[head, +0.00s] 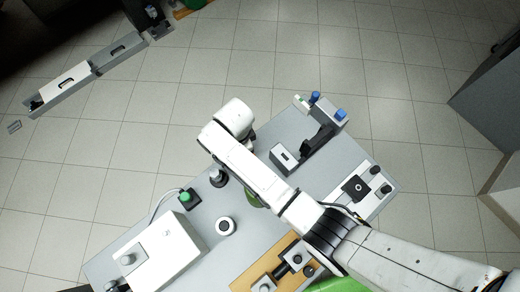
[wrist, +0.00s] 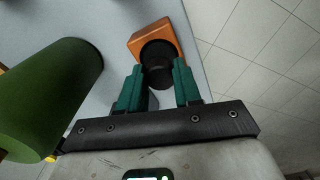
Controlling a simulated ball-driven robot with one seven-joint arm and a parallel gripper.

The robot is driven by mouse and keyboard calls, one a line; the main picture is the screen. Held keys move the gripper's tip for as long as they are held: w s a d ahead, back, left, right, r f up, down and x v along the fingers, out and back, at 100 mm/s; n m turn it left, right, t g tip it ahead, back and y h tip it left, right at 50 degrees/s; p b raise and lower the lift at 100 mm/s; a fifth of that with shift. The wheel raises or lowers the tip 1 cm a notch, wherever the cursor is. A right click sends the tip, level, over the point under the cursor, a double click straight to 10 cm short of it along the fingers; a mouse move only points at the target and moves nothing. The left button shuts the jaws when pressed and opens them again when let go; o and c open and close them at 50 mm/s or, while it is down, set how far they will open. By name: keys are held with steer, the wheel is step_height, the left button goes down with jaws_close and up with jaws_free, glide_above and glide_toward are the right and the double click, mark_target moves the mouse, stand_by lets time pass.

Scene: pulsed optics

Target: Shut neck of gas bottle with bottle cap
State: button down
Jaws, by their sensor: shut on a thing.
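My gripper (wrist: 160,80) has its two teal fingers on either side of a dark round piece (wrist: 158,54), which looks like the bottle cap, and is shut on it. The cap is at an orange block (wrist: 140,40); I cannot tell whether it still rests on the block. A large green cylinder (wrist: 45,95), likely the gas bottle, is left of my gripper in the wrist view, apart from the fingers. Its neck is not clear there. In the head view a bit of green (head: 250,200) shows beside my arm, which hides my gripper and the cap.
The grey table (head: 255,232) holds a white box (head: 165,255), a green button (head: 185,197), a round white-rimmed piece (head: 225,226), a dark-topped post (head: 217,177) and a black bracket (head: 318,140). Tiled floor (head: 110,165) surrounds it. A dark cabinet (head: 490,100) stands right.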

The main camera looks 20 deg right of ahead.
steer(key=shift+r, duration=0.2)
step_height(320, 180, up, 5)
steer(key=p, duration=0.5)
stand_by(0.3)
